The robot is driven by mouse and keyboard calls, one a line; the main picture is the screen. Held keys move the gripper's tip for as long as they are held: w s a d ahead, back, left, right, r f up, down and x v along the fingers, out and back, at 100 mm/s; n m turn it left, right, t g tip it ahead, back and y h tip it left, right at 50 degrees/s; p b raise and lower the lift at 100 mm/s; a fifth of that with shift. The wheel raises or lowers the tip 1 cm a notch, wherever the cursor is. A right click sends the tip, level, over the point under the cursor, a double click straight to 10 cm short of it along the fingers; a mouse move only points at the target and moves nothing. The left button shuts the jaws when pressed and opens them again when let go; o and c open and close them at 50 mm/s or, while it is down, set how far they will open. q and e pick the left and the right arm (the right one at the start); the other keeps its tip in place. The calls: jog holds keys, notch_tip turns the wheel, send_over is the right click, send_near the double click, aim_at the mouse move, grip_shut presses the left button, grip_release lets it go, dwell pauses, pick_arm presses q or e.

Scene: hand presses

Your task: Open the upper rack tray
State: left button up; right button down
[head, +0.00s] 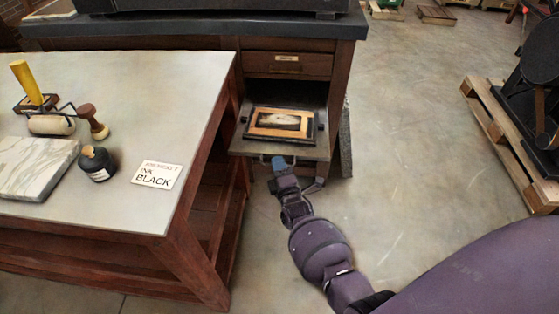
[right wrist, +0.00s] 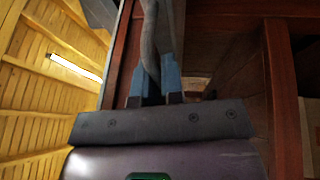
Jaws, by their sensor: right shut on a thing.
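The grey rack tray (head: 240,144) sits in the dark wooden press cabinet under a drawer, and its front part sticks out of the opening. A wood-framed plate (head: 283,124) lies on it. My right gripper (head: 283,162) is at the tray's front edge, shut on the grey handle (head: 264,160). In the right wrist view the grey handle bar (right wrist: 150,45) runs between the blue fingers of the gripper (right wrist: 154,85). My left gripper is not in view.
A closed drawer (head: 288,64) is above the tray. A table (head: 185,85) with an ink jar (head: 97,164), brayer (head: 51,124) and marble slab (head: 35,168) stands close on the left. Free floor (head: 415,130) lies to the right, up to a wooden pallet (head: 505,140).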

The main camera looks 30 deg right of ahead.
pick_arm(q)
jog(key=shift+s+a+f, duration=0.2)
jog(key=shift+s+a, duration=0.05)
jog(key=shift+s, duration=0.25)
pick_arm(e)
jog(key=shift+s+a, duration=0.35)
jog(key=shift+s, duration=0.25)
jog(key=c, duration=1.4)
grip_release()
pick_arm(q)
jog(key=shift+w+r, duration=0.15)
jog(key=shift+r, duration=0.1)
pick_arm(e)
jog(key=shift+o, duration=0.5)
